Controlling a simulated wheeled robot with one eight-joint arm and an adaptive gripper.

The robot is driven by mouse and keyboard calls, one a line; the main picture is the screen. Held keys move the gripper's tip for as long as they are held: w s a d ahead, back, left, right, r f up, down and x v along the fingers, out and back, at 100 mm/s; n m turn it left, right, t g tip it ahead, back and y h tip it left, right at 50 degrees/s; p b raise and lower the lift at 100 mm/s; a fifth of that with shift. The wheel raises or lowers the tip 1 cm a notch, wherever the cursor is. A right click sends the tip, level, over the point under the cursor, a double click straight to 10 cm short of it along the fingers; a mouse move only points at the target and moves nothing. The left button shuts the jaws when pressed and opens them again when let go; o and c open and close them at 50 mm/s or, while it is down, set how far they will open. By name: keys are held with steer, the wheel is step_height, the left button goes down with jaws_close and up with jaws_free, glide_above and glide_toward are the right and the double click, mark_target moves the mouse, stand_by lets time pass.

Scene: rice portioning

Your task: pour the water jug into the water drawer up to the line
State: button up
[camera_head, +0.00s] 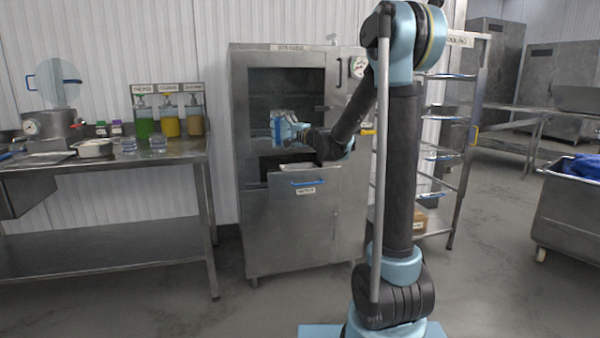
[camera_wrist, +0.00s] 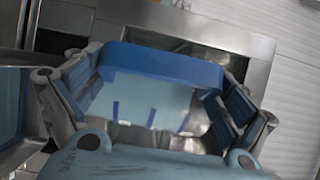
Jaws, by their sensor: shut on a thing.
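The water jug (camera_wrist: 150,95) shows in the wrist view as a pale translucent body with a blue band and blue marks. My gripper (camera_wrist: 158,82) has its fingers on both sides of the jug and is shut on it. In the head view my gripper (camera_head: 290,128) is in front of the steel cabinet, above the water drawer (camera_head: 305,190). The drawer has a blue handle and a label, and stands out from the cabinet front. Its water level and line cannot be seen. The jug is small and partly hidden there; its tilt and any water stream cannot be told.
The steel cabinet (camera_head: 255,205) has a dark upper opening and a gauge. A steel table (camera_head: 100,258) at left carries green, yellow and orange dispensers (camera_head: 170,122). A rack (camera_head: 470,135) stands right of the cabinet, and a cart (camera_head: 570,215) stands far right.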

steer(key=s+d+f+m+t+h, duration=0.1)
steer(key=s+d+f, duration=0.1)
steer(key=s+f, duration=0.5)
steer(key=s, duration=0.3)
steer(key=shift+d+f+h, duration=0.15)
steer(key=shift+d+h, duration=0.15)
steer(key=shift+d, duration=0.1)
steer(key=shift+m, duration=0.3)
steer(key=shift+w+d+r+m+g+h+p, duration=0.15)
steer(key=shift+w+r+m+g+h+p, duration=0.15)
steer(key=shift+r+m+g, duration=0.3)
steer(key=shift+w+d+r+m+g+h+p, duration=0.15)
steer(key=shift+w+r+m+g+h, duration=0.25)
steer(key=shift+m, duration=0.3)
steer(key=shift+w+d+f+m+g+p, duration=0.1)
steer(key=shift+w+f+m+g+p, duration=0.15)
steer(key=shift+w+m+g+p, duration=0.35)
steer(key=shift+w+d+r+g+p, duration=0.2)
steer(key=shift+w+g+p, duration=0.2)
steer(key=shift+w, duration=0.25)
steer(key=shift+w+r+m, duration=0.15)
steer(key=shift+w+m, duration=0.15)
steer(key=shift+m, duration=0.1)
